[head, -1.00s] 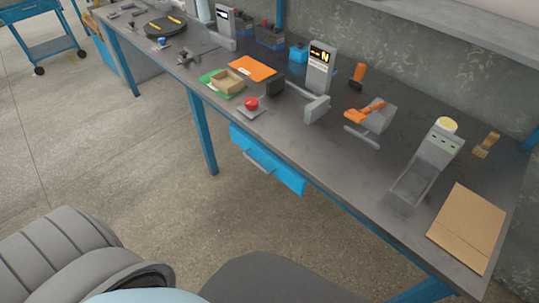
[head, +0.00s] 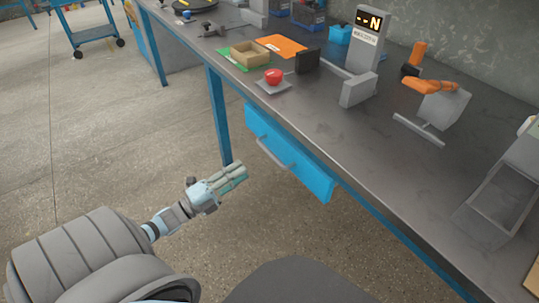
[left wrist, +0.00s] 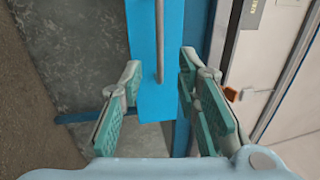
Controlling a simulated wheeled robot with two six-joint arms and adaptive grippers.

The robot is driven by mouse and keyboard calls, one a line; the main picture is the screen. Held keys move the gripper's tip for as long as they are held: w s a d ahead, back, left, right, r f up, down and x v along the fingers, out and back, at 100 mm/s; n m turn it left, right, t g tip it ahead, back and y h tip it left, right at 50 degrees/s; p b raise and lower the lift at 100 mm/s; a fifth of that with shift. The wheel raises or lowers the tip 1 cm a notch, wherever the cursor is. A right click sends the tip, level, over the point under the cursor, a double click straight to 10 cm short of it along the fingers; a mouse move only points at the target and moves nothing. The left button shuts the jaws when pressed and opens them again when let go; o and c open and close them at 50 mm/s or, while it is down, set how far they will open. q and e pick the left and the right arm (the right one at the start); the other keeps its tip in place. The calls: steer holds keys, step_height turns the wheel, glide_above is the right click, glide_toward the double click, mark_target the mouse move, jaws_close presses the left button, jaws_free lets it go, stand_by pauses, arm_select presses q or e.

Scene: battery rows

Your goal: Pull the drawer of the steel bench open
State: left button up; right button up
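The steel bench (head: 330,125) has a dark grey top on blue legs. Its blue drawer (head: 313,179) hangs under the front edge, and its front looks close to that edge. A grey bar handle (head: 274,154) runs along the drawer front. My left gripper (head: 238,176) is open and empty, left of the drawer and apart from the handle. In the left wrist view the open fingers (left wrist: 161,68) have the blue drawer front (left wrist: 150,100) and the upright-looking handle (left wrist: 159,45) ahead between them. My right gripper is not in view.
A blue bench leg (head: 218,115) stands just behind my left gripper. On the bench are a red button (head: 273,76), a cardboard tray (head: 252,54), a grey display stand (head: 367,45) and an orange-handled tool (head: 430,86). The floor in front of the drawer is clear.

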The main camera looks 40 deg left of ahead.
mark_target(269, 153)
arm_select(q)
steer(key=b+x, duration=0.2)
steer(key=x, duration=0.9)
steer(key=shift+w, duration=0.1)
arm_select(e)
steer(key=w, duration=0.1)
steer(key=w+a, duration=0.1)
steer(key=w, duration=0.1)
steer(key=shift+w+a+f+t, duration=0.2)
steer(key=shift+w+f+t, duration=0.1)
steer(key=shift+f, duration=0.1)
arm_select(q)
steer(key=shift+c, duration=0.6)
jaws_close()
